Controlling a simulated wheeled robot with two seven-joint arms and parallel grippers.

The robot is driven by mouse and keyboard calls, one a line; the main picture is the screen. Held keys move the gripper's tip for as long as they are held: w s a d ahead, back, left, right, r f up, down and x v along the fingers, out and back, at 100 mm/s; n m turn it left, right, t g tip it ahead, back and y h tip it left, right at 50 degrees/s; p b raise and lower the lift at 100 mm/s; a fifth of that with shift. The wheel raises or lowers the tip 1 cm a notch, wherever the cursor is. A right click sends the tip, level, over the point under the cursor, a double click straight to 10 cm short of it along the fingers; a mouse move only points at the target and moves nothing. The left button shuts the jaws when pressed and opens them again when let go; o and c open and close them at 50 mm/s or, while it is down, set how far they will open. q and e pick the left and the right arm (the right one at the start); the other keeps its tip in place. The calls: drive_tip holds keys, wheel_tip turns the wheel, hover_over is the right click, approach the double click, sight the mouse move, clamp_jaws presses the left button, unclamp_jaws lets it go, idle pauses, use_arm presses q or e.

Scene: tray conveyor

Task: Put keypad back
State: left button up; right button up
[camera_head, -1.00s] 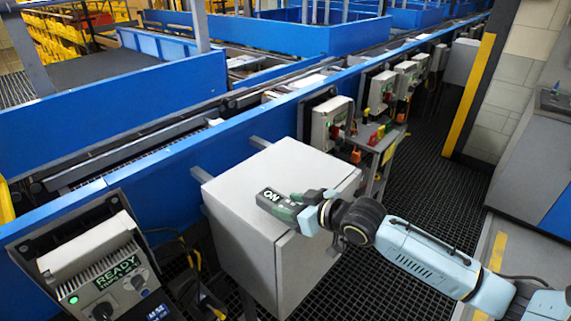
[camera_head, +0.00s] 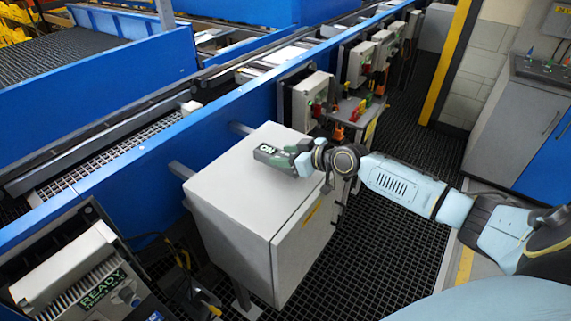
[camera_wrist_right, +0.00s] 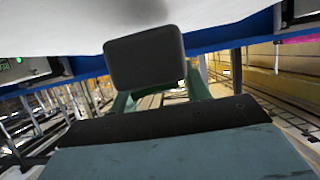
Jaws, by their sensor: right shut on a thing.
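The keypad (camera_head: 268,153) is a small dark handheld unit with a lit "ON" display. It is at the top of the light grey cabinet (camera_head: 228,190), near its far side. My right gripper (camera_head: 287,156) is shut on the keypad's near end, its green fingers reaching in from the right. In the right wrist view the keypad's dark end (camera_wrist_right: 145,58) sits between the green fingers (camera_wrist_right: 160,95), with a pale surface above it. I cannot tell whether the keypad touches the cabinet top. My left gripper is not in view.
A control box with a "READY" display (camera_head: 75,270) stands at the lower left. A blue conveyor wall (camera_head: 150,155) runs behind the cabinet. Grey control boxes (camera_head: 311,98) and a small stand with coloured parts (camera_head: 352,112) are beyond it. Dark grating floor (camera_head: 400,220) is open on the right.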

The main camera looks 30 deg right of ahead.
drive_tip(key=shift+f, duration=0.9)
drive_tip(key=shift+f+b, duration=0.3)
drive_tip(key=shift+f, duration=0.2)
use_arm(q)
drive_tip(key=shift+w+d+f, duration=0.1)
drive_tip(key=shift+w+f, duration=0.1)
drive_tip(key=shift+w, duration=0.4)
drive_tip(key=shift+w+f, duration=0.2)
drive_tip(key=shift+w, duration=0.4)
use_arm(e)
drive_tip(key=o, duration=1.2)
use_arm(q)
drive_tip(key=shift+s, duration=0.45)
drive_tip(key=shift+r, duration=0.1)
use_arm(e)
drive_tip(key=v, duration=1)
drive_tip(key=shift+s+d+p, duration=0.2)
drive_tip(key=shift+s+p, duration=0.1)
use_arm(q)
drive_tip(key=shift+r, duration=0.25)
use_arm(e)
drive_tip(key=shift+s+d+r, duration=0.15)
drive_tip(key=shift+s+r, duration=0.25)
drive_tip(key=shift+s, duration=0.1)
